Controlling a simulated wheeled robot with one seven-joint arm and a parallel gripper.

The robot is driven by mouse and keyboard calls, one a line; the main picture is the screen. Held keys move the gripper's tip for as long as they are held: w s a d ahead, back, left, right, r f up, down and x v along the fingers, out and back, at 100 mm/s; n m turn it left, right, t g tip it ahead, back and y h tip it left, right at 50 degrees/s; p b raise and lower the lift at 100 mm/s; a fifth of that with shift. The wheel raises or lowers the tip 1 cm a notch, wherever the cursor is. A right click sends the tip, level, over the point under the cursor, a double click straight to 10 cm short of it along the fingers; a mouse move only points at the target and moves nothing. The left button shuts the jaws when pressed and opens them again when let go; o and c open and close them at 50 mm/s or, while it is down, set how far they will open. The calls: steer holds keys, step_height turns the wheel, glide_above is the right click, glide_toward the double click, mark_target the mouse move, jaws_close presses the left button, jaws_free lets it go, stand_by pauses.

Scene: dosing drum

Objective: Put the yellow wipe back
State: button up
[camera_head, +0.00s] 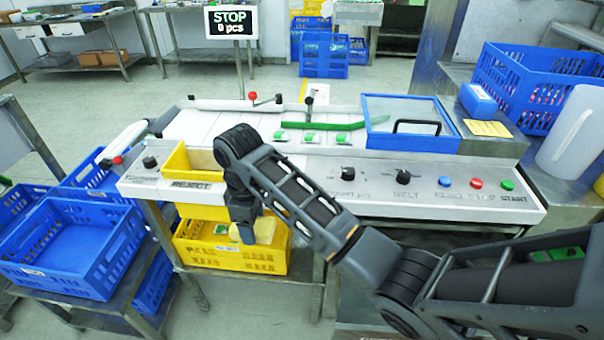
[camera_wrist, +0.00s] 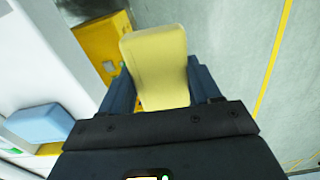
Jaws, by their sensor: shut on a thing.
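My gripper (camera_head: 243,232) points down at the front of the machine, over the lower yellow crate (camera_head: 215,257). It is shut on the yellow wipe (camera_wrist: 155,62), a pale yellow pad that sticks out past both fingers in the wrist view. In the head view, pale yellow shows beside the fingers, partly hidden by them. I cannot tell whether the wipe touches the crate. A yellow card (camera_head: 487,129) lies at the machine's right end, next to a blue block (camera_head: 478,100).
The yellow REJECT bin (camera_head: 190,165) is close to my arm. The control panel (camera_head: 320,180) has knobs and buttons. A clear blue-framed lid (camera_head: 405,120), a blue crate (camera_head: 535,80) and a white jug (camera_head: 578,135) stand right. Blue crates (camera_head: 70,245) stand left.

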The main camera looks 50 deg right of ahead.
steer(key=d+r+n, duration=0.2)
steer(key=d+n, duration=0.1)
steer(key=d, duration=0.1)
steer(key=w+d+r+n+b, duration=0.1)
steer(key=d+r+n, duration=0.2)
steer(key=d, duration=0.1)
steer(key=w+d+r+n+b, duration=0.1)
steer(key=d+r+n, duration=0.1)
steer(key=d, duration=0.2)
steer(key=shift+d+r+n, duration=0.2)
steer(key=shift+r+n, duration=0.05)
steer(key=shift+n, duration=0.15)
steer(key=s+d+r+n+b, duration=0.1)
steer(key=s+d+r+n, duration=0.2)
steer(key=d+n, duration=0.25)
steer(key=s+d+r+n+b, duration=0.1)
steer(key=s+d+r+n, duration=0.2)
steer(key=d, duration=0.4)
steer(key=shift+n, duration=0.75)
steer(key=w+a+f+b, duration=0.1)
steer(key=w+f, duration=0.1)
steer(key=w, duration=0.1)
steer(key=w+a+f+b, duration=0.1)
steer(key=w+a+f, duration=0.1)
steer(key=w+f, duration=0.1)
steer(key=w+a+f+b, duration=0.1)
steer(key=w+f, duration=0.1)
steer(key=w, duration=0.2)
steer(key=shift+a+f, duration=0.15)
steer(key=shift+f, duration=2.3)
